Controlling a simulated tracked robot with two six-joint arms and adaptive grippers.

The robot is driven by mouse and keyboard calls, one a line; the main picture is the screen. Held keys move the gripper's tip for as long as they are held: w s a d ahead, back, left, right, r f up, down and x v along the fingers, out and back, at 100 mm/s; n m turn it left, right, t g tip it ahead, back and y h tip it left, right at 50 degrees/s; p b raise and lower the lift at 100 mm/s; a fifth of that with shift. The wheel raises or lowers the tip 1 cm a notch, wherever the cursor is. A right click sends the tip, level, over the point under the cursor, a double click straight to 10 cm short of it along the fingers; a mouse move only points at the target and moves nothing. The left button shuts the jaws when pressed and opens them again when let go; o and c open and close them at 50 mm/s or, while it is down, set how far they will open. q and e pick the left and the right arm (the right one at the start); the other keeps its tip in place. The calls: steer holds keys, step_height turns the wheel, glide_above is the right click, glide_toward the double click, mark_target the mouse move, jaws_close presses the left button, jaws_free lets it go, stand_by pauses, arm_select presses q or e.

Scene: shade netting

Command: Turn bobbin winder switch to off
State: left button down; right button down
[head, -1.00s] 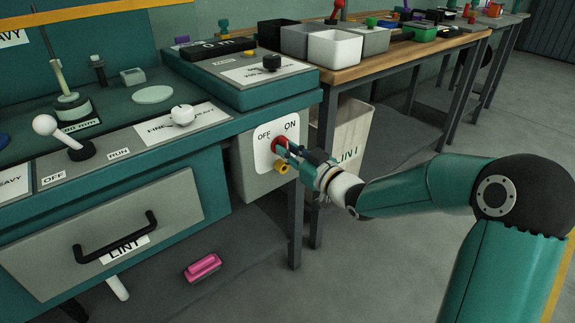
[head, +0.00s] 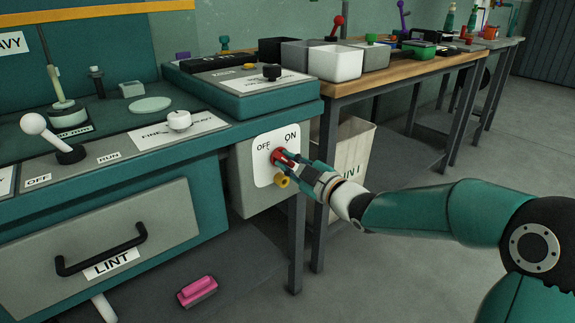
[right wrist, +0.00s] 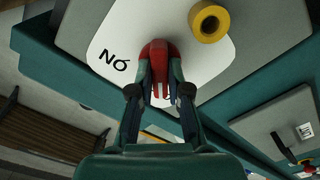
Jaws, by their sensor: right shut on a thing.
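The switch is a red knob (head: 277,156) on a white plate (head: 264,171) lettered OFF and ON, on the grey box at the bench's right end. My right gripper (head: 288,161) is shut on the red knob and partly hides it. In the right wrist view the red knob (right wrist: 158,54) sits between my right fingers (right wrist: 159,88), with ON upside down to its left. The OFF lettering is mostly hidden there. I cannot tell which label the knob points at. My left gripper is not in view.
A yellow knob (head: 282,181) sits just below the red one, close to my fingers. A bench leg (head: 296,235) and a cream LINT bin (head: 350,160) stand right of the box. A pink block (head: 198,291) lies on the floor. The floor at the right is open.

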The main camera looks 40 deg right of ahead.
steer(key=shift+a+f, duration=0.15)
steer(key=shift+f, duration=0.05)
stand_by(0.3)
steer(key=c, duration=1.3)
jaws_free()
steer(key=shift+c, duration=0.2)
steer(key=shift+o, duration=1.1)
steer(key=shift+r, duration=0.1)
steer(key=shift+s, duration=0.1)
steer(key=s+d, duration=0.1)
steer(key=s, duration=1)
steer(key=shift+s, duration=0.4)
